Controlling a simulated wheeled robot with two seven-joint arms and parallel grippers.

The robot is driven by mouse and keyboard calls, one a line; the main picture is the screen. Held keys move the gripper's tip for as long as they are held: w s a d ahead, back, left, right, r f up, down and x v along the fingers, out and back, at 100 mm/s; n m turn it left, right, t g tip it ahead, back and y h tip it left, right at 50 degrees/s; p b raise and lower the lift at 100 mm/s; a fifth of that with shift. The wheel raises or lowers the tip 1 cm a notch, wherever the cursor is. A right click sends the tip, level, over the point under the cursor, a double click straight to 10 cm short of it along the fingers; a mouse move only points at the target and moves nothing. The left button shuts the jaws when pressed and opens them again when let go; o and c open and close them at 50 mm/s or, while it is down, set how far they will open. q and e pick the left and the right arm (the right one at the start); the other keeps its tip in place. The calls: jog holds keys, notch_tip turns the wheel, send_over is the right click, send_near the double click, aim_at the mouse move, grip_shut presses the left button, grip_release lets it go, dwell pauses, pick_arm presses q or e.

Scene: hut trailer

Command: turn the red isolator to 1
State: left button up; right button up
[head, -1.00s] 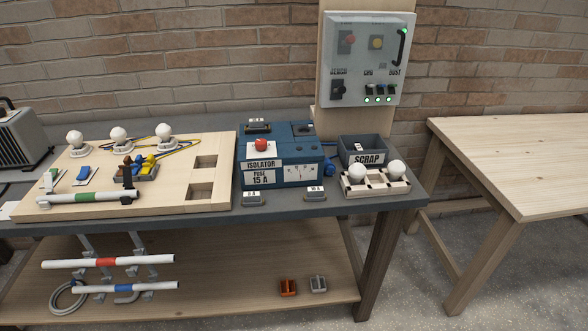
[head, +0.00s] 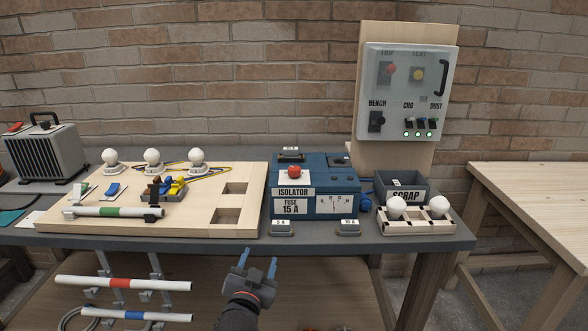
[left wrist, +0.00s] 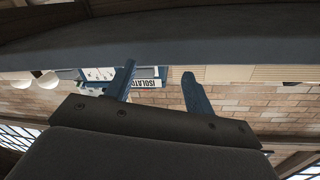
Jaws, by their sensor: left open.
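The isolator is a blue box (head: 340,204) on the grey bench, labelled ISOLATOR and FUSE 15 A, with a red knob (head: 294,172) on its top left. A white plate with small marks is on its front right; I cannot read the marks. My left gripper (head: 257,262) is open and empty, in front of the bench edge and below the isolator. In the left wrist view the two fingers (left wrist: 160,85) are apart, and part of the isolator's label (left wrist: 148,84) shows upside down beyond the bench edge. My right gripper is not in view.
Small fuse holders (head: 282,229) stand before the isolator. A wooden board (head: 130,232) with bulbs is at left. A scrap bin (head: 402,186) and a bulb holder (head: 416,221) are at right. A grey switch panel (head: 408,95) stands behind. The bench edge (head: 330,243) lies above my gripper.

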pick_arm(q)
jog(key=w+d+r+m+h, duration=0.1)
jog(key=d+r+m+h, duration=1.35)
jog(key=r, duration=0.55)
jog(key=s+d+r+m+g+h, duration=0.3)
jog(key=d+m+g+h, duration=0.45)
jog(key=m+g, duration=0.45)
jog(key=m+g+y, duration=0.2)
jog(key=m+y, duration=0.5)
jog(key=y, duration=1.7)
send_near(294, 168)
jog(key=f, duration=0.2)
jog(key=shift+h, duration=0.3)
jog(key=shift+w+p+x, duration=0.15)
jog(key=shift+p+x, duration=0.2)
jog(key=shift+x, duration=1.35)
jog(key=shift+w+p+x, duration=0.15)
jog(key=shift+p+x, duration=0.2)
jog(key=shift+x, duration=1.35)
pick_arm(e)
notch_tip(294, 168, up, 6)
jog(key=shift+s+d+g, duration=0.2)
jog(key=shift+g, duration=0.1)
pick_arm(q)
jog(key=shift+a+r, duration=0.1)
jog(key=shift+a, duration=0.05)
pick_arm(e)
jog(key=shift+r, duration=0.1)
